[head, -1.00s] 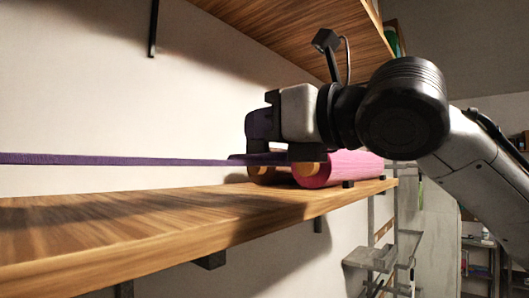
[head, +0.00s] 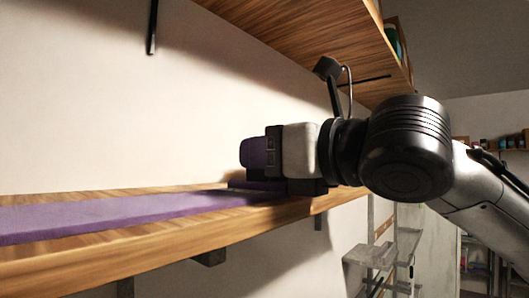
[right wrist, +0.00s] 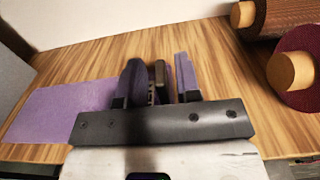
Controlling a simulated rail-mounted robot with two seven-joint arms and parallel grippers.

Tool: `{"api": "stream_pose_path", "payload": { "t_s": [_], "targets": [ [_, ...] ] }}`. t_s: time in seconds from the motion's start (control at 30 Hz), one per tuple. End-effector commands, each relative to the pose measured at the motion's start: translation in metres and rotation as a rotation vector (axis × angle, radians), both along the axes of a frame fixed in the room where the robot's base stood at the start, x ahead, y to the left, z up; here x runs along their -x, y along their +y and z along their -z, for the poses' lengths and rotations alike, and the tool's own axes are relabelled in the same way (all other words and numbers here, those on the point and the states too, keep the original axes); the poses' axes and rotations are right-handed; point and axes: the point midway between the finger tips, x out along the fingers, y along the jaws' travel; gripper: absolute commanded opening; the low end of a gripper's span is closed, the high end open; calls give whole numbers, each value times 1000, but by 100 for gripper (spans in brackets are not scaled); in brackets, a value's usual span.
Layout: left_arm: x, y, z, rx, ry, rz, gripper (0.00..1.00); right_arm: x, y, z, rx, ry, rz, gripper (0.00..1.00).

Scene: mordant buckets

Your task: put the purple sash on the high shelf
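The purple sash (head: 130,212) stretches as a long flat band from the left edge of the head view to my right gripper (head: 256,172). It lies low along the wooden shelf (head: 150,252); I cannot tell whether its whole length touches the wood. In the right wrist view the sash (right wrist: 62,112) spreads flat over the shelf boards to the left of my right gripper (right wrist: 160,80). The right fingers appear shut on the sash's right end, with purple showing at them; the grip itself is partly hidden. My left gripper is not in view.
Rolls with tan cores, a brown one (right wrist: 287,18) and a maroon one (right wrist: 304,68), lie on the shelf to the right of the gripper. Another wooden shelf (head: 310,35) hangs above. A plain wall (head: 90,100) stands behind.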

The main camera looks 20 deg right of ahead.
Motion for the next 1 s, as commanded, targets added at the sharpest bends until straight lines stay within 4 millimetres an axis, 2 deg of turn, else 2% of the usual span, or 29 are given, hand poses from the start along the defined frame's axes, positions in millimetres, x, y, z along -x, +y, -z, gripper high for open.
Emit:
{"api": "stream_pose_path", "payload": {
  "t_s": [0.37, 0.47, 0.8, 1.0],
  "targets": [
    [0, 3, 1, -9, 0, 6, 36, 2, -1, -4, -2, -1, 1, 36],
    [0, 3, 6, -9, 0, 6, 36, 12, -7, -2, -2, -2, 0, 36],
    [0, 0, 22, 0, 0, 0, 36, 69, -34, -1, -2, -2, 0, 36],
    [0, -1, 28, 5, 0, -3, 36, 94, -46, -2, -1, -2, 1, 36]
  ]
}}
